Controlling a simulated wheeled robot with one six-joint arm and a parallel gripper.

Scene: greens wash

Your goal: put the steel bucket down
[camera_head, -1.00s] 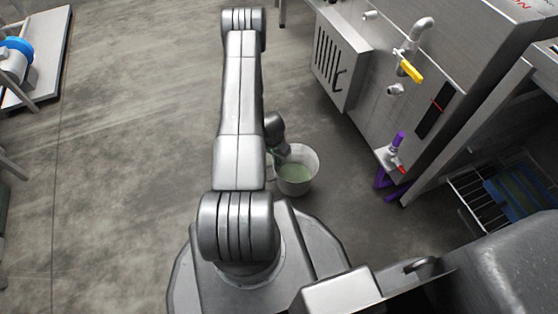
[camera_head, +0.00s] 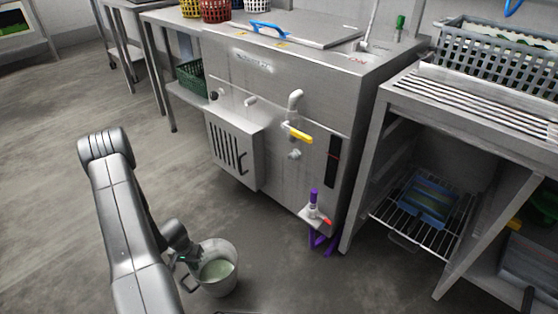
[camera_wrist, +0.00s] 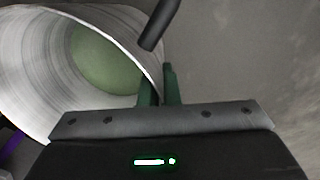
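The steel bucket (camera_head: 229,250) is a pale metal pail with greenish liquid inside, low at the bottom centre-left of the head view. The head view does not settle whether its base touches the floor. It fills the upper left of the wrist view (camera_wrist: 22,75), its mouth tilted in that picture. My gripper (camera_head: 188,258) is at the bucket's left side in the head view. In the wrist view, my gripper's two green fingers (camera_wrist: 160,84) are close together at the bucket's rim, one on each side of the wall. A dark bar (camera_wrist: 160,24) shows just beyond the fingertips.
A steel wash machine (camera_head: 270,110) with a yellow-handled tap (camera_head: 298,133) stands behind the bucket. A purple-handled drain valve (camera_head: 315,205) juts out low to its right. A steel table with a wire shelf (camera_head: 400,232) is at the right. The floor (camera_head: 50,200) at left is open.

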